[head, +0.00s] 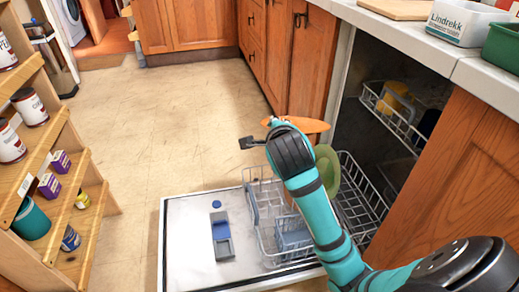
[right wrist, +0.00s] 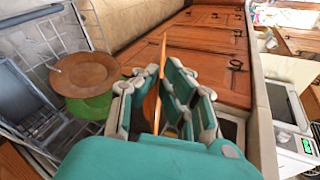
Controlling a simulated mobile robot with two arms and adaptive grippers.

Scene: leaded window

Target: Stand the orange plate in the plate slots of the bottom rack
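The orange plate (head: 305,125) shows as a thin ellipse behind my right arm in the head view. In the right wrist view the plate (right wrist: 153,100) is edge-on between the fingers of my right gripper (right wrist: 160,90), which is shut on it. The plate is held above the bottom rack (head: 362,200), apart from it. A green plate (head: 327,168) stands tilted in the rack. In the right wrist view a brown-orange plate (right wrist: 84,75) overlaps the green plate (right wrist: 90,107). My right arm hides part of the rack in the head view. My left gripper is not in view.
The dishwasher door (head: 190,250) is folded down. A blue-grey basket (head: 292,235) sits in the rack. The upper rack (head: 395,110) holds a yellow item (head: 395,95). Orange cabinets (head: 300,60) stand behind. Shelves (head: 50,190) stand at left; the floor (head: 165,120) between is clear.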

